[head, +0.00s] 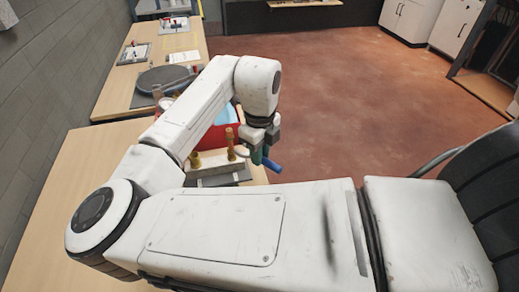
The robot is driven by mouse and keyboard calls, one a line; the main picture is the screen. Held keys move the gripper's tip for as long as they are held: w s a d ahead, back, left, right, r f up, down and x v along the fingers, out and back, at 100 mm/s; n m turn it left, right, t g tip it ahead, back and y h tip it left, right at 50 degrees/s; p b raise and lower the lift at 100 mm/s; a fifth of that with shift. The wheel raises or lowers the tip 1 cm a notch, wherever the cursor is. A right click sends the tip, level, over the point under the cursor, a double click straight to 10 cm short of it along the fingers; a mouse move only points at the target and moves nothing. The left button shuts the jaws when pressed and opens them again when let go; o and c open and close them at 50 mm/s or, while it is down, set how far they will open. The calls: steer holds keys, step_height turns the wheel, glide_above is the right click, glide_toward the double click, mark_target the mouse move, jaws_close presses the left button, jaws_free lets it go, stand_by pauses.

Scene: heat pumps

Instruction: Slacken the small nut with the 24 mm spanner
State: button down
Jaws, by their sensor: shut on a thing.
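My gripper (260,148) is at the end of the bent white arm, above the right edge of the near bench. It is shut on a tool with a blue handle end (272,165), which looks like a spanner; its size marking cannot be read. A green part (256,157) shows just left of the blue end. Brass fittings (230,143) stand upright on a pale block, just left of my gripper. A second brass fitting (194,160) stands further left. The small nut cannot be made out, and the tool's jaw end is hidden.
Behind my arm is a red container (222,137). A dark round plate (167,78) lies on the far bench (112,101). A grey wall (45,85) bounds the left. Open red floor (360,95) lies right.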

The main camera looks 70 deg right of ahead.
steer(key=shift+w+d+f+m, duration=0.15)
steer(key=shift+w+m, duration=0.1)
steer(key=shift+m, duration=0.35)
steer(key=shift+w+d+f+b, duration=0.1)
steer(key=shift+w+f+b, duration=0.3)
steer(key=shift+f+b, duration=0.35)
steer(key=shift+w+d+f+b, duration=0.15)
steer(key=shift+w+f+b, duration=0.25)
steer(key=shift+f+b, duration=0.35)
steer(key=shift+w+d+f+b, duration=0.1)
steer(key=shift+w+f+b, duration=0.3)
steer(key=shift+f+b, duration=0.35)
steer(key=shift+s+p, duration=0.1)
steer(key=shift+p, duration=0.2)
steer(key=shift+w+d+f, duration=0.1)
steer(key=shift+w+d, duration=0.1)
steer(key=shift+w, duration=0.25)
steer(key=shift+w+d, duration=0.15)
steer(key=shift+w, duration=0.3)
steer(key=shift+w+d, duration=0.1)
steer(key=shift+w, duration=0.25)
steer(key=shift+d, duration=0.1)
steer(key=shift+d+n+p, duration=0.25)
steer(key=shift+n+p, duration=0.25)
steer(key=shift+n, duration=0.2)
